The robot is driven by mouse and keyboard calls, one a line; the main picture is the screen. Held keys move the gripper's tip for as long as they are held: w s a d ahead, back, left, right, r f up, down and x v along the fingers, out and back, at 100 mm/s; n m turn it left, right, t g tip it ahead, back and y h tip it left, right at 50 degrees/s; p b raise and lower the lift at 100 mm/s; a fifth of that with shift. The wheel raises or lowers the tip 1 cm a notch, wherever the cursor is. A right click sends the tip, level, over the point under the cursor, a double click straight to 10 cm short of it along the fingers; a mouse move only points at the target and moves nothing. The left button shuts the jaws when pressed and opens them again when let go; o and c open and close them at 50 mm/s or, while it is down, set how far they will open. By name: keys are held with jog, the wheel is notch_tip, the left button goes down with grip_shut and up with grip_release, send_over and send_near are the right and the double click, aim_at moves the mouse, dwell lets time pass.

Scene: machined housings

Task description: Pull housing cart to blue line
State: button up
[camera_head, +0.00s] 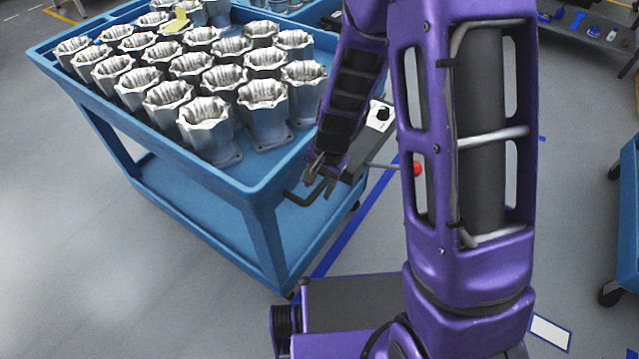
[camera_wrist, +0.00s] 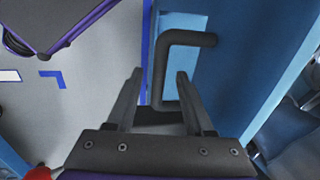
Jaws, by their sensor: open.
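The blue housing cart (camera_head: 180,165) stands at the left in the head view, its top tray holding rows of silver housings (camera_head: 205,125). Its dark bar handle (camera_head: 296,200) sticks out at the near right corner. My gripper (camera_head: 318,178) is beside this handle. In the wrist view, my gripper (camera_wrist: 158,72) is open, and the long side of the handle (camera_wrist: 160,72) appears between the two fingertips. I cannot tell whether a finger touches it. A blue line (camera_head: 345,235) runs on the floor beside and partly under the cart; it also shows in the wrist view (camera_wrist: 146,50).
A yellow object (camera_head: 174,22) lies on the housings at the back. Another blue cart or rack (camera_head: 628,220) stands at the right edge. A shelf with small items (camera_head: 590,35) is at the back right. Grey floor (camera_head: 70,270) is clear at the front left.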

notch_tip(320, 180, up, 17)
jog(key=s+d+p, duration=0.2)
jog(key=p, duration=0.2)
jog(key=shift+d, duration=0.3)
jog(key=shift+r, duration=0.1)
dwell(0.3)
